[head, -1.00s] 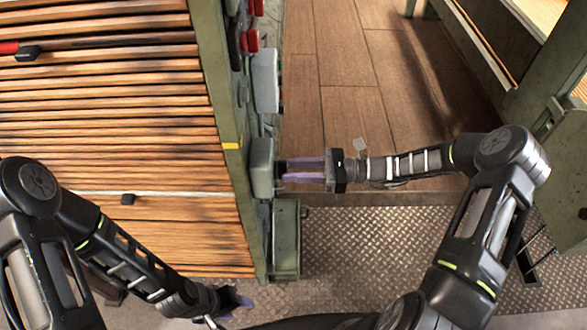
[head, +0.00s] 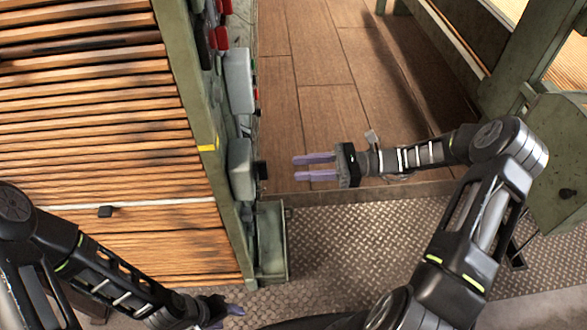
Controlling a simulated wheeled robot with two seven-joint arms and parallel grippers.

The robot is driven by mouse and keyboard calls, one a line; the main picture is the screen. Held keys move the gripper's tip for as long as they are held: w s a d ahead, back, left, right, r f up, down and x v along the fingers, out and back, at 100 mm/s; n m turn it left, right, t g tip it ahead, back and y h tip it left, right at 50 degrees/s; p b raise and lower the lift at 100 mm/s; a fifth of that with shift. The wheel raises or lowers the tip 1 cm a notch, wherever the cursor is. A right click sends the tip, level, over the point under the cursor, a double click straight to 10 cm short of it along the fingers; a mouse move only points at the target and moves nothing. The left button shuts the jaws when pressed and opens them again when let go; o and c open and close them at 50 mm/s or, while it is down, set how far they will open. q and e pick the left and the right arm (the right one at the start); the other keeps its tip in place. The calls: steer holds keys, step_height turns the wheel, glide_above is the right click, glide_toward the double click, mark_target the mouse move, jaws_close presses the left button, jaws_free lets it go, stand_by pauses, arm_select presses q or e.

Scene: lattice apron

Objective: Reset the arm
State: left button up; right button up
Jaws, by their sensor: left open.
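My right arm comes in from the right, and its gripper (head: 315,168) points left over the wooden floor and the ledge. Its two purple fingers are apart with nothing between them. Their tips stand clear of the grey box (head: 240,170) with a small black knob (head: 262,170) on the machine's side. My left gripper (head: 232,309) is low near the bottom edge, by the machine's foot. It is open, and its fingers are partly hidden.
The machine with wooden slats (head: 100,130) and a green frame (head: 200,110) fills the left. More grey boxes (head: 239,80) and red parts line its side. A metal tread plate (head: 370,235) lies below. Green framework (head: 555,150) stands at the right.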

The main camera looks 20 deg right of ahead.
stand_by(0.5)
steer(key=s+a+f+n+g+h, duration=0.1)
steer(key=s+f+n+g+h, duration=0.3)
steer(key=f, duration=0.8)
steer(key=s+a+f+n+t+h, duration=0.1)
steer(key=s+a+f+n+h, duration=0.15)
steer(key=s+f+h, duration=0.6)
steer(key=s+a+f+n, duration=0.3)
steer(key=s+a+n, duration=0.6)
steer(key=n, duration=0.3)
steer(key=shift+a+f+n+g+h, duration=0.2)
steer(key=shift+a+n+g+h, duration=0.2)
steer(key=shift+a, duration=0.35)
